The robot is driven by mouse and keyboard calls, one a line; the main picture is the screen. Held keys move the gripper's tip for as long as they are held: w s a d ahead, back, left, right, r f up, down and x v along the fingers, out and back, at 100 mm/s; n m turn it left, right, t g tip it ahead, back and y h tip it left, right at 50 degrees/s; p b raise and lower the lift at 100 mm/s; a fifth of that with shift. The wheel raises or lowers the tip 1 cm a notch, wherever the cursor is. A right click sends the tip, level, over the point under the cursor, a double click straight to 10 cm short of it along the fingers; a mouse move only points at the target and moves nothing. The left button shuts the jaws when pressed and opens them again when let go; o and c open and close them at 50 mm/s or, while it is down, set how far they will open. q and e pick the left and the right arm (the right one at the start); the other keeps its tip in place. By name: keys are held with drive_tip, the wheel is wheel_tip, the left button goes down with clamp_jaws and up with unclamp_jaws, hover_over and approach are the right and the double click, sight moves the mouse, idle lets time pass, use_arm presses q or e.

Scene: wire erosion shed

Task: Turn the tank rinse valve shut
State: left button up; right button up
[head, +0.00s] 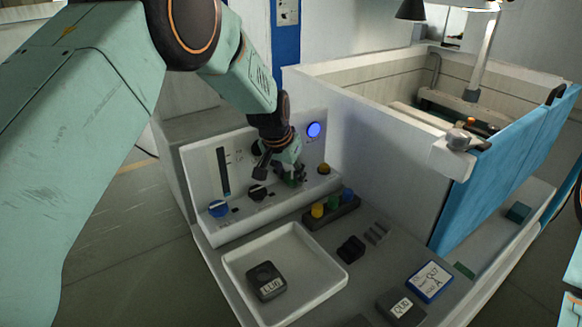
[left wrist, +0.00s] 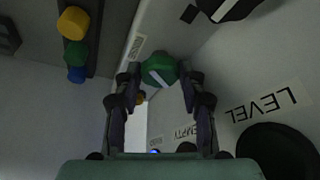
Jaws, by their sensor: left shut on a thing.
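A green knob (left wrist: 158,70) with a white line across its face sits on the control panel (head: 205,165). My left gripper (head: 287,172) reaches down to the panel's face. In the left wrist view its two fingers (left wrist: 160,80) are closed on opposite sides of the green knob. The white line runs diagonally between the fingers. In the head view the gripper mostly hides this knob. My right gripper is not in view.
A block with coloured buttons (head: 331,211) and a white tray (head: 335,270) lie in front. The tank wall (head: 375,150) rises at right.

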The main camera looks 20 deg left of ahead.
use_arm(q)
drive_tip(key=shift+w+a+r+m+h, duration=0.2)
drive_tip(key=shift+r+m+h, duration=0.1)
drive_tip(key=shift+m, duration=0.6)
drive_tip(key=o, duration=1.2)
drive_tip(key=shift+s+d, duration=0.1)
drive_tip(key=shift+s, duration=0.15)
drive_tip(key=shift+c, duration=0.2)
drive_tip(key=v, duration=0.8)
drive_tip(key=shift+d, duration=0.1)
